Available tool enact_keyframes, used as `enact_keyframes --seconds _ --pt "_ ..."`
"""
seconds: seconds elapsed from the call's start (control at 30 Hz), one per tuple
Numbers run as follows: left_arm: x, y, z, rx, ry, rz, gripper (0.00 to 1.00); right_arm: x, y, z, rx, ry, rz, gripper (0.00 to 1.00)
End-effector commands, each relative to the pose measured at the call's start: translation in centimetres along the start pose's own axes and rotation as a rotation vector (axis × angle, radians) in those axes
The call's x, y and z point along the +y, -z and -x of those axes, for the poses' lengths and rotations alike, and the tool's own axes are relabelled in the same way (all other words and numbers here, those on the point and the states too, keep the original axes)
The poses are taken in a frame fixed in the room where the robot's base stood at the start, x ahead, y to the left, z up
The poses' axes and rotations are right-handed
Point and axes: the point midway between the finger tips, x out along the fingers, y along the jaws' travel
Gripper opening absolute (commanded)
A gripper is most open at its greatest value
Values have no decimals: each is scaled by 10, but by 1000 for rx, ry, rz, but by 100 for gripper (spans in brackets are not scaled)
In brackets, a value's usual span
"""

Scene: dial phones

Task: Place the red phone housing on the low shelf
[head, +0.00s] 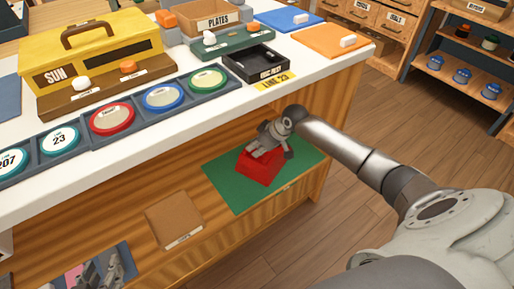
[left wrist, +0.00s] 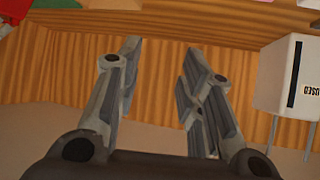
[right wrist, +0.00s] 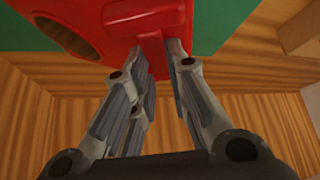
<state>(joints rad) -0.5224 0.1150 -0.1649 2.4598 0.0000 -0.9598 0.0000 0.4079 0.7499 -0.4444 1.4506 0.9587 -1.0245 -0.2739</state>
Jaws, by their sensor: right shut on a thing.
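The red phone housing (head: 259,170) is over the green mat (head: 222,181) on the low shelf (head: 130,219) under the counter. My right gripper (head: 266,150) is above it, shut on its raised red ridge. In the right wrist view the fingers (right wrist: 166,62) flank that ridge, and a round opening shows in the red housing (right wrist: 105,22). I cannot tell whether the housing's underside touches the mat. My left gripper (head: 102,274) is low at the left; in the left wrist view its fingers (left wrist: 162,58) are apart with nothing between them.
A brown board (head: 173,219) lies on the shelf left of the mat. The white counter top (head: 330,64) overhangs the shelf and holds dial trays, a yellow SUN box (head: 88,50) and a black tray (head: 256,66). A white USED bin (left wrist: 285,75) stands beside my left gripper.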

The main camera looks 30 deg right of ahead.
Motion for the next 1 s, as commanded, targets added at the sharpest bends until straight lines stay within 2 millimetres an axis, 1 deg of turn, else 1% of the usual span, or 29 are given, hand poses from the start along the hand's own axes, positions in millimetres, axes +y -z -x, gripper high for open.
enact_keyframes --seconds 0.27,0.3,0.47,0.73,0.87,1.0 --pt "0 0 0 -1 0 0 35 0 0 -1 2 0 0 0" --pt "0 0 0 0 0 0 35 0 -1 -2 0 1 0 18" --pt "0 0 0 0 0 0 35 0 -1 -2 0 1 0 38" --pt "0 0 0 -1 0 0 35 0 -1 -1 0 0 0 38" --pt "0 0 1 -5 1 0 35 0 0 3 0 0 1 38" --pt "-3 -19 7 -103 5 1 35 0 0 13 -1 0 2 38"
